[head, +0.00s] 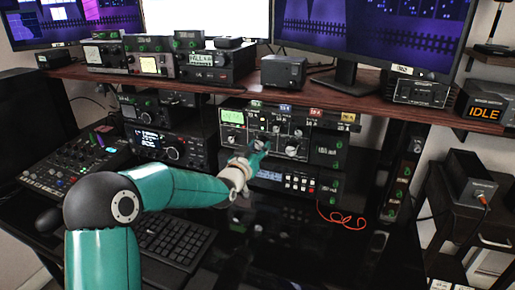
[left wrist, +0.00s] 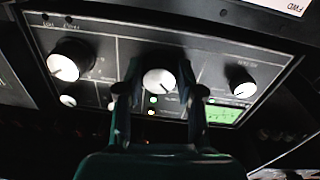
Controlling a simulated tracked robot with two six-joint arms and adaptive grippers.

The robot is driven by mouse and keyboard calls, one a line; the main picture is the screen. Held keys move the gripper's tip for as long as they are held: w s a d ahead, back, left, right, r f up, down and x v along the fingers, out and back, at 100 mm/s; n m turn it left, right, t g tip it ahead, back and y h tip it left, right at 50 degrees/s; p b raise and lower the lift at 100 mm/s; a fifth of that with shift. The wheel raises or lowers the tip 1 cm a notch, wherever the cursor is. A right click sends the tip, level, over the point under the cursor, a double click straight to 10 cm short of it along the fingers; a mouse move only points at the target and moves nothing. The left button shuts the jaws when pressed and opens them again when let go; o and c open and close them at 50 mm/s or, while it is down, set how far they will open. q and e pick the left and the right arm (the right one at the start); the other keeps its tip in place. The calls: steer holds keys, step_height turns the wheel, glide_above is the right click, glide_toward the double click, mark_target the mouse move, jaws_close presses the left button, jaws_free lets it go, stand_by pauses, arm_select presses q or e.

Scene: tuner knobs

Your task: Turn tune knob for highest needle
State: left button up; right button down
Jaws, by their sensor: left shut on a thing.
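The tuner (head: 270,123) is a dark panel unit on the shelf under the desk top, with a green-lit meter (head: 232,117) at its upper left. My left gripper (head: 258,147) reaches its front. In the left wrist view, the gripper (left wrist: 160,84) is shut on the middle knob (left wrist: 158,75), one finger on each side. Another knob with a pale face (left wrist: 63,67) is to the left, and a third (left wrist: 242,83) is to the right by the green meter (left wrist: 232,115). The meter's needle is too small to read. My right gripper is not in view.
A radio (head: 160,143) stands left of the tuner, and a unit with lit buttons (head: 285,181) sits below it. A keyboard (head: 175,238) and a mixer (head: 72,165) lie on the left. A box at the right reads IDLE (head: 484,113).

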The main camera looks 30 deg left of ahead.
arm_select(q)
steer(key=m+b, duration=0.2)
steer(key=b, duration=0.1)
steer(key=shift+f, duration=0.25)
steer(key=shift+r+m+b, duration=0.25)
steer(key=shift+m+b, duration=0.45)
steer(key=shift+m, duration=0.3)
steer(key=o, duration=1.2)
steer(key=shift+c, duration=0.2)
steer(key=s+d, duration=0.2)
steer(key=s, duration=0.9)
steer(key=shift+s+d, duration=0.15)
steer(key=shift+s, duration=0.25)
